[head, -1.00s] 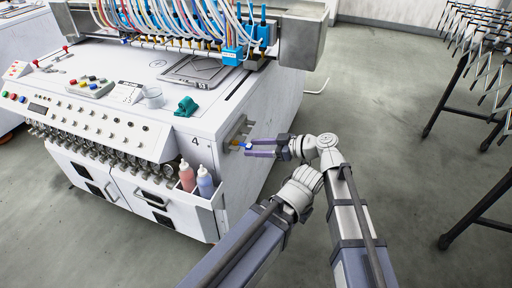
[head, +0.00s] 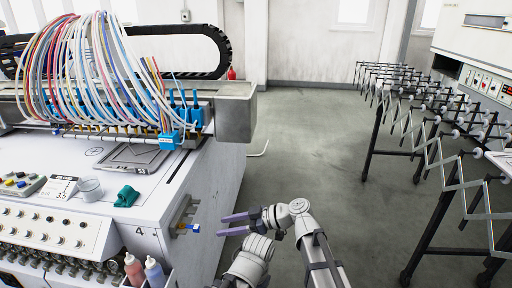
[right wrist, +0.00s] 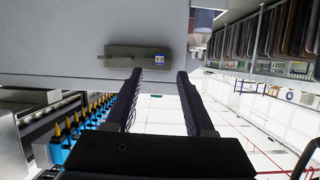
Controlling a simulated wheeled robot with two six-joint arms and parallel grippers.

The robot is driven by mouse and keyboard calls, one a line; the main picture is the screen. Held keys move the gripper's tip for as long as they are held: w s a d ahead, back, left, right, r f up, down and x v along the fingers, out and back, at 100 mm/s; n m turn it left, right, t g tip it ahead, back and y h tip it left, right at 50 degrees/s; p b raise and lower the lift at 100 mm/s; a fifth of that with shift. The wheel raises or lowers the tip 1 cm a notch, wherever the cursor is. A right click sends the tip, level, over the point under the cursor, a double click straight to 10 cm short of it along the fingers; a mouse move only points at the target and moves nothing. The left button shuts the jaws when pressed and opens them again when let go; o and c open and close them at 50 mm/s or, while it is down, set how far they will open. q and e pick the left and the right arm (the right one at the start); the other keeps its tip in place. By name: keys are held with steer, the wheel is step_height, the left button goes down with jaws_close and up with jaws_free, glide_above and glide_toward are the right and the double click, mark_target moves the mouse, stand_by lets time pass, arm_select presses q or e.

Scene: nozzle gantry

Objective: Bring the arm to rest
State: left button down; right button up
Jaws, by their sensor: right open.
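My right gripper (head: 220,225) is open and empty, just off the right side of the white machine (head: 140,205). Its two dark fingers point at a small holder (head: 182,215) on that side panel. My left gripper is not in view.
The nozzle gantry (head: 236,112) with coloured tubes spans the machine. Two bottles (head: 134,270) stand in the tray at its front corner. A teal object (head: 127,196) and a grey cup (head: 90,189) lie on top. A rack (head: 440,140) stands right. Floor between is clear.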

steer(key=s+d+f+m+h, duration=0.35)
steer(key=d+f+m, duration=0.2)
steer(key=d, duration=0.45)
steer(key=s+d+f+m+h, duration=0.2)
steer(key=d+f+m+h, duration=0.3)
steer(key=d, duration=0.5)
steer(key=s+d+f+m+h, duration=0.35)
steer(key=d+m+h, duration=0.2)
steer(key=d, duration=0.45)
steer(key=s+a+r+n+p, duration=0.1)
steer(key=a+r+p, duration=0.2)
steer(key=r+p, duration=0.4)
steer(key=s+a+r+p, duration=0.2)
steer(key=a+r+p, duration=0.2)
steer(key=r+p, duration=0.3)
steer(key=s+a+r+n+h+p, duration=0.1)
steer(key=s+a+r+p, duration=0.1)
steer(key=r+p, duration=0.6)
steer(key=shift+a+n+g, duration=0.3)
steer(key=shift+a, duration=0.35)
steer(key=shift+a, duration=0.1)
